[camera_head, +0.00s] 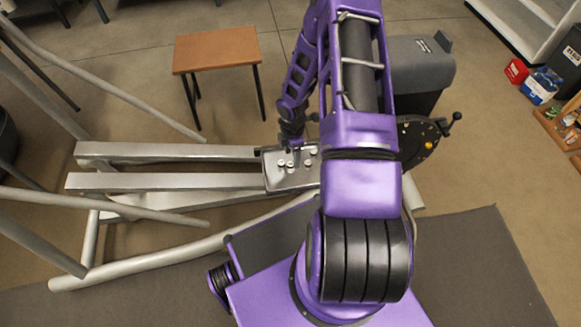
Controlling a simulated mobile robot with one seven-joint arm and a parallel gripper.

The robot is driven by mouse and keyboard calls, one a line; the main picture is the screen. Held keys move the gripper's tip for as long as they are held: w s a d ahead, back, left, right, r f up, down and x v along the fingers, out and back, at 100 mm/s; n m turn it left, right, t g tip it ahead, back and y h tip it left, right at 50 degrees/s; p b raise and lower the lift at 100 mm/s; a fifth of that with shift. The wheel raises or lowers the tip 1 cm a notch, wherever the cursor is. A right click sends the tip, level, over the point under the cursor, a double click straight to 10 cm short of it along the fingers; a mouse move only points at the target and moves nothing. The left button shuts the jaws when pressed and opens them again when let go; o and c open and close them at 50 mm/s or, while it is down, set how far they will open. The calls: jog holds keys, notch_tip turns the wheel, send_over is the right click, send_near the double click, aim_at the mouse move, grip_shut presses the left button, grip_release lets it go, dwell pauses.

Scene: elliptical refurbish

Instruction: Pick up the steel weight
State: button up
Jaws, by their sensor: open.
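Several small knob-like metal pieces stand on a silver tray-like plate (277,183) at the middle of the view. One of these small pieces (308,163) is at the right of the group. They are too small for me to tell which is the steel weight. My gripper (292,150) points down just above the back of the plate, close to the pieces. It is open, and I see nothing held in it. The fingertips are tiny in this view, and my arm covers the area to their right.
Silver elliptical frame rails (170,152) run left from the plate, with tubes (150,268) around them. A brown-topped stool (217,50) stands behind. A grey machine housing (420,65) with a crank disc (425,140) is to the right. A dark mat (480,265) lies in front.

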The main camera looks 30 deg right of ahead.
aim_at(290, 163)
jog(key=f, duration=0.3)
jog(key=f+b, duration=0.1)
jog(key=f, duration=0.1)
jog(key=shift+a, duration=0.3)
grip_shut()
